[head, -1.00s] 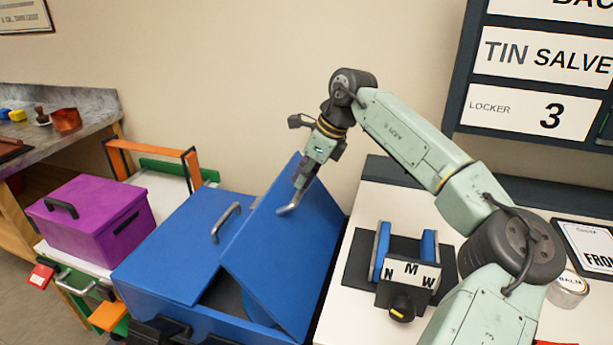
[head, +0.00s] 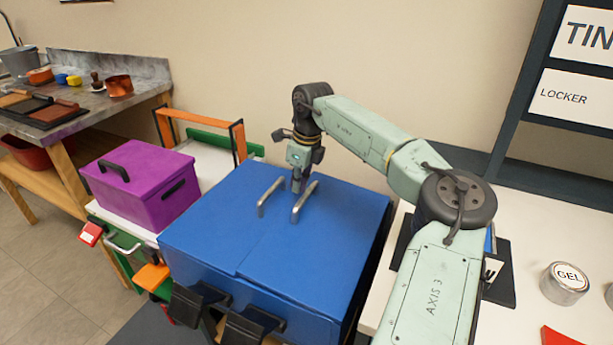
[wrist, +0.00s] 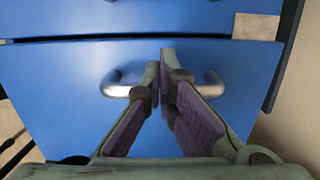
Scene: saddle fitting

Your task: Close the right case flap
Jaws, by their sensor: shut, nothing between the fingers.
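The blue case (head: 300,315) has two lid flaps with a metal handle each. The left flap (head: 215,225) lies flat. The right flap (head: 335,235) is down beside it, level or nearly so; a small step shows at the front of the seam. My gripper (head: 298,190) is at the right flap's handle (head: 305,203), fingers pointing down. In the wrist view my closed, empty fingers (wrist: 162,68) cover the middle of that handle (wrist: 118,86), over the blue flap (wrist: 65,85). I cannot tell whether they touch the handle or flap.
A purple box (head: 140,185) stands on the white-topped cart to the left. Black latches (head: 250,325) hang at the case's front. A white counter with a gel tin (head: 565,284) is on the right. The wall is close behind the case.

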